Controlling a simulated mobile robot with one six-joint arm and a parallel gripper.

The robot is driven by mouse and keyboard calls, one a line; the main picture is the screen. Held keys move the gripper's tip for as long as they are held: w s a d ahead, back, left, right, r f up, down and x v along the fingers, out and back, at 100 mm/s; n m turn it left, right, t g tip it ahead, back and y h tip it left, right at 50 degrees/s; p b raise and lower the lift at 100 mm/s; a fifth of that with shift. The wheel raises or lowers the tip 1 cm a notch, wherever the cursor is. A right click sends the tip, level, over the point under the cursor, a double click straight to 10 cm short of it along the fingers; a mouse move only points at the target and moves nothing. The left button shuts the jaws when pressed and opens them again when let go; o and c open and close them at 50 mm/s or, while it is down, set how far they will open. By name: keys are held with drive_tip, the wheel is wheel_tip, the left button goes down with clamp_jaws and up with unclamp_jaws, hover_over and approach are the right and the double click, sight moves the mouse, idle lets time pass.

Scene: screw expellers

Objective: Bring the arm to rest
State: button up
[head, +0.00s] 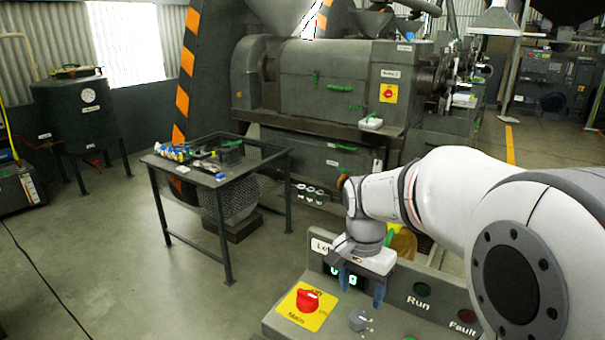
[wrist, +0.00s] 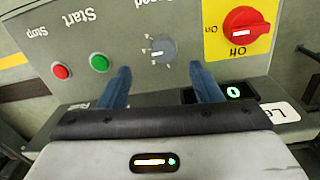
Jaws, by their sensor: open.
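My white arm (head: 445,190) reaches in from the right in the head view and bends down over a grey control panel (head: 275,322). My gripper (head: 361,290) is above the panel with its two blue fingers apart and nothing between them. In the wrist view my gripper (wrist: 161,72) points at the panel face, near a grey speed knob (wrist: 162,49). The fingers look clear of the knob, but the exact gap cannot be told. A red main switch (wrist: 240,28) on a yellow plate is to the right there; it also shows in the head view (head: 307,300).
The wrist view shows a green Start button (wrist: 99,62), a red Stop button (wrist: 61,71) and a lit display (wrist: 233,92). A dark mesh table (head: 220,180) with small parts stands left of the panel. A large screw expeller (head: 325,80) stands behind.

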drive_tip(key=s+n+t, duration=0.3)
drive_tip(key=s+n, duration=0.5)
drive_tip(key=s, duration=0.5)
drive_tip(key=shift+s+d+r+n, duration=0.3)
drive_tip(key=shift+s+d+r, duration=0.1)
drive_tip(key=shift+r, duration=0.05)
drive_tip(key=shift+c, duration=0.2)
idle(0.7)
